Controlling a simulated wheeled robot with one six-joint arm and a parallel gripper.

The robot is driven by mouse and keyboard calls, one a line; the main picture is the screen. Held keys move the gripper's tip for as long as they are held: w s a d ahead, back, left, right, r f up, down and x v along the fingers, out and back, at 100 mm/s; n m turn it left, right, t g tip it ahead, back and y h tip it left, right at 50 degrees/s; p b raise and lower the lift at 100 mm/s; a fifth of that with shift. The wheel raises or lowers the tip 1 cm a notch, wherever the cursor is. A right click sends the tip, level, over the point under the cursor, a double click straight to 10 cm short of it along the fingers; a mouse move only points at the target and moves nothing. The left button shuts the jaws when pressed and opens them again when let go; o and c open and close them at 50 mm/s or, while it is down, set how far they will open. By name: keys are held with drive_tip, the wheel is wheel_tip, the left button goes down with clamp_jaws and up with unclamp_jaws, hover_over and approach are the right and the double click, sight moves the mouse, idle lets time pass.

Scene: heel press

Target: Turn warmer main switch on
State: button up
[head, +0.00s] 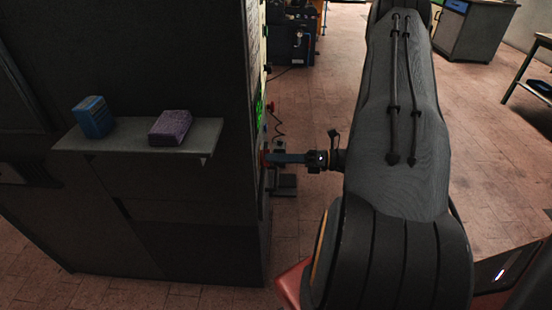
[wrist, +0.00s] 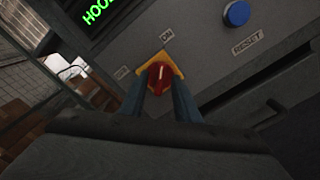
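The warmer main switch (wrist: 160,79) is a red rotary knob on a yellow plate, between labels OFF at its left and ON above it in the wrist view. The white line on the knob runs nearly upright in that view, lined up roughly with ON. My gripper (wrist: 158,92) has one blue finger on each side of the knob, close against its sides; the fingers appear shut on it. In the head view my gripper (head: 268,158) reaches left to the side of the dark machine (head: 185,215), and the knob is mostly hidden by the fingers.
A blue button (wrist: 236,14) and another label sit right of the switch. A green lit display (wrist: 93,17) is above left. A shelf (head: 100,141) on the machine bears a blue block (head: 93,117) and a purple block (head: 170,127). The floor at right is mostly open.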

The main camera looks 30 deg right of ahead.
drive_tip(key=b+v, duration=0.1)
drive_tip(key=v, duration=0.6)
drive_tip(key=shift+s+d+b, duration=0.25)
drive_tip(key=shift+d+b, duration=0.1)
drive_tip(key=shift+b, duration=0.05)
